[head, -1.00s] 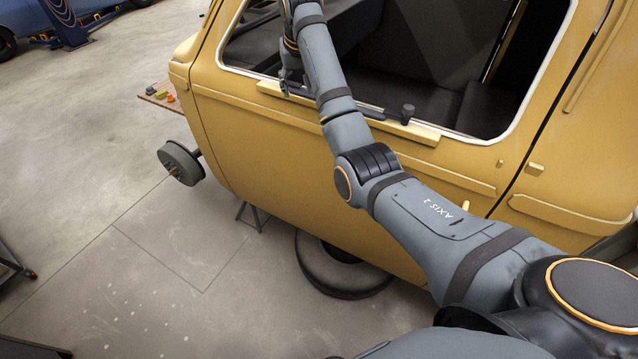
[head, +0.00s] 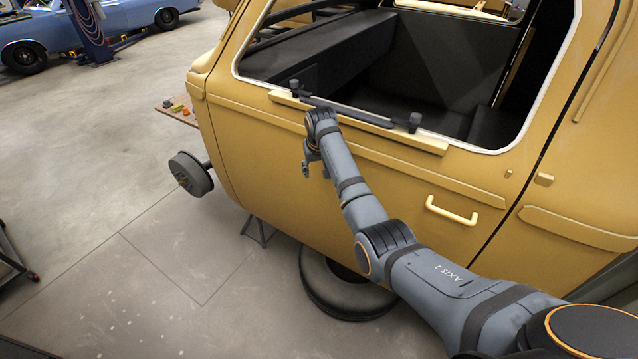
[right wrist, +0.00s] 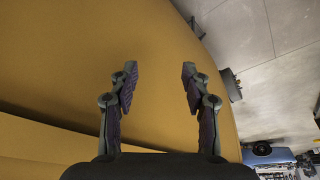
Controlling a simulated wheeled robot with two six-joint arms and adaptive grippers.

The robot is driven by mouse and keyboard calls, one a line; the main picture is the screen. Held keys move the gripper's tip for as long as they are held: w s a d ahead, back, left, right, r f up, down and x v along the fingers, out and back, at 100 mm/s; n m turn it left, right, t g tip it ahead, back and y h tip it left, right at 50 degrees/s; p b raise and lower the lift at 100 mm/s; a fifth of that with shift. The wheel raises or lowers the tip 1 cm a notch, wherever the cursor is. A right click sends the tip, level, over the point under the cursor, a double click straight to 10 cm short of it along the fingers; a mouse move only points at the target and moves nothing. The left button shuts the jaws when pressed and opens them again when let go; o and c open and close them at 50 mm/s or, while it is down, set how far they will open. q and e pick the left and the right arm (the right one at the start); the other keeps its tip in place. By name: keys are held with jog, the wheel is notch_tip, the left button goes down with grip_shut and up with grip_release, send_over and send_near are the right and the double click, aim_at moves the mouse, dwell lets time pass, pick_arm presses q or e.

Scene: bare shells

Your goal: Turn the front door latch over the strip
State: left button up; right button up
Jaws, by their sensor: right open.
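Two small black knob-like latches stand on the sill of the yellow door's window: the front one (head: 295,87) at the left and another (head: 414,122) at the right. A long dark strip (head: 350,112) lies along the sill between them. I cannot tell whether the front latch crosses the strip's end. My right gripper (head: 314,168) is outside the door, below the sill and the front latch. It is open and empty; in the right wrist view its fingers (right wrist: 160,76) are spread before plain yellow panel. My left gripper is not in view.
The yellow vehicle shell's door (head: 400,180) has a yellow pull handle (head: 452,211). The window opening is empty, with a dark interior behind. A wheel hub (head: 191,174) sticks out at left, a tyre (head: 345,290) lies below, and a small board (head: 178,110) holds small coloured parts.

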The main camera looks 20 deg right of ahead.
jog(key=shift+s+d+f, duration=0.1)
jog(key=shift+s+f, duration=0.15)
jog(key=shift+f, duration=0.6)
jog(key=shift+s+f, duration=0.25)
jog(key=shift+f, duration=0.6)
jog(key=s+d+f+b, duration=0.1)
jog(key=s+f, duration=0.5)
jog(key=f, duration=0.6)
jog(key=s+d+f+g+b, duration=0.1)
jog(key=s+f+b, duration=0.1)
jog(key=s+f, duration=0.75)
jog(key=s+f+b, duration=0.1)
jog(key=s+f, duration=0.3)
jog(key=f, duration=1)
jog(key=s+d+f+b, duration=0.1)
jog(key=s+f, duration=0.5)
jog(key=s, duration=0.7)
jog(key=s+d+f+n+g+b, duration=0.1)
jog(key=s+f, duration=0.5)
jog(key=s, duration=0.7)
jog(key=s+d+f+b, duration=0.1)
jog(key=s+f, duration=0.6)
jog(key=s, duration=0.6)
jog(key=shift+d, duration=0.2)
jog(key=shift+f, duration=0.1)
